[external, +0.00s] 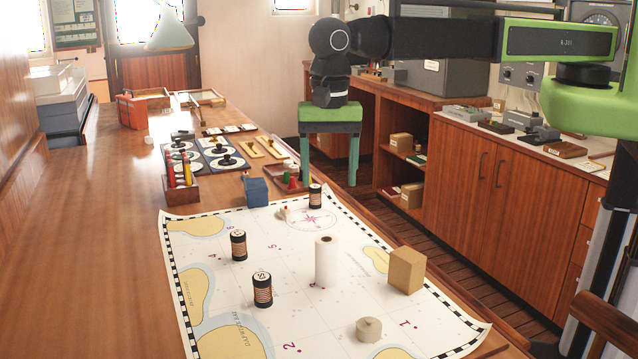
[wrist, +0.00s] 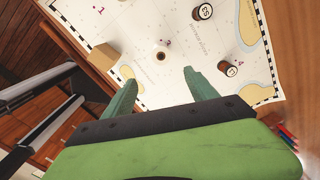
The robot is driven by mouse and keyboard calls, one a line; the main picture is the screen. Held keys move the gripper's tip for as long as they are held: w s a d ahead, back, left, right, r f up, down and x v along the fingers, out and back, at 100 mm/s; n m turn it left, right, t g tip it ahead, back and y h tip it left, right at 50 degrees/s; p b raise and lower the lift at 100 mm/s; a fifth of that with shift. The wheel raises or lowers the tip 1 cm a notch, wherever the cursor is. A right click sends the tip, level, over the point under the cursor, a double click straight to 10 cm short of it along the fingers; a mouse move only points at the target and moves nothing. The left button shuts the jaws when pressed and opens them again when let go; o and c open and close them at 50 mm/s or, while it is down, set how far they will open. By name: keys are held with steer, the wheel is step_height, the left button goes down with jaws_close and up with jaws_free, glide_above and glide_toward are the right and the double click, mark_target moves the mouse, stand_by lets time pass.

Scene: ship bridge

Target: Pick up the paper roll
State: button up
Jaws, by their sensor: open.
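The white paper roll (external: 326,262) stands upright on the nautical chart (external: 215,232) in the external view. In the wrist view the paper roll (wrist: 160,56) shows from above as a small white cylinder with a dark core, beyond the fingertips and roughly between them. My gripper (wrist: 155,78) is open and empty, its two green fingers spread apart.
A cardboard box (external: 406,270) stands right of the roll, and a round beige object (external: 368,329) in front. Dark labelled spools (external: 262,289) (external: 239,245) (external: 315,196) stand left and behind. A pencil holder (external: 180,186) is on the table. Bare wood lies along the left.

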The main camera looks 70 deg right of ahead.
steer(key=b, duration=1.2)
glide_toward(326, 254)
steer(key=f, duration=0.2)
steer(key=d+f, duration=0.1)
steer(key=f, duration=0.1)
steer(key=d+f, duration=0.1)
steer(key=f, duration=0.1)
steer(key=shift+w+d, duration=0.15)
steer(key=shift+d, duration=0.1)
steer(key=f+b, duration=0.5)
steer(key=b, duration=0.1)
steer(key=shift+w+a+f, duration=0.2)
steer(key=shift+f, duration=0.2)
steer(key=shift+r, duration=0.2)
jaws_close()
